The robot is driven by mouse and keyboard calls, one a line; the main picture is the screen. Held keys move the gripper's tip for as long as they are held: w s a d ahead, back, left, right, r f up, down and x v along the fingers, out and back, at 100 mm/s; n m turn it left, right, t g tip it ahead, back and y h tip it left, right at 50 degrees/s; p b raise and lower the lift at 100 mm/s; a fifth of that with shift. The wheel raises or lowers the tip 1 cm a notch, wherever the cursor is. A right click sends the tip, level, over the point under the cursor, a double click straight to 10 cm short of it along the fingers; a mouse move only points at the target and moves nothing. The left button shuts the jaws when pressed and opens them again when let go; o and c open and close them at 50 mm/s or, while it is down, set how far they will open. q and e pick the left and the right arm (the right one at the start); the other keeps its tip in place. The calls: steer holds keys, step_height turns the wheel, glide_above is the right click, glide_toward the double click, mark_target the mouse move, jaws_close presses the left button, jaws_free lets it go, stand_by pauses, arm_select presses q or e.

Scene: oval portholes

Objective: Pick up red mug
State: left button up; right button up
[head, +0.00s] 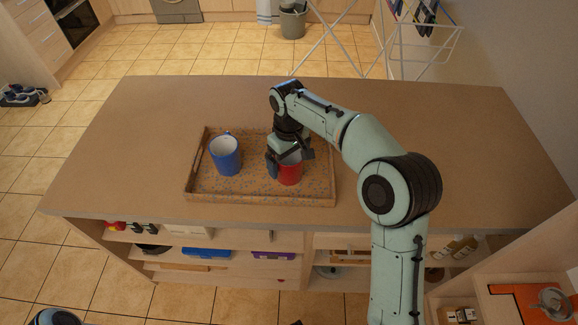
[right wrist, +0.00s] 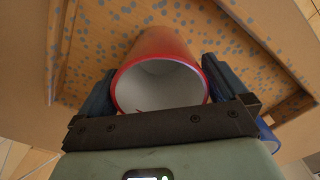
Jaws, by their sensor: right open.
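The red mug (head: 289,174) stands on a patterned tray, right of its middle. In the right wrist view the mug (right wrist: 162,42) shows its white inside and red rim. My right gripper (head: 288,162) is at the mug from above, with one finger on each side of it. In the right wrist view the gripper (right wrist: 158,92) is open, with the mug's rim between its fingers. Whether the fingers touch the wall I cannot tell. The mug's handle is hidden. My left gripper does not show.
A blue mug (head: 225,157) stands on the tray (head: 262,197), left of the red mug. The tray's raised rim surrounds both. The counter (head: 440,130) is clear around the tray. Shelves with items lie below its front edge. A drying rack (head: 425,50) stands behind.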

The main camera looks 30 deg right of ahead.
steer(key=shift+f, duration=0.3)
steer(key=c, duration=0.8)
steer(key=shift+r, duration=0.1)
steer(key=shift+c, duration=1.1)
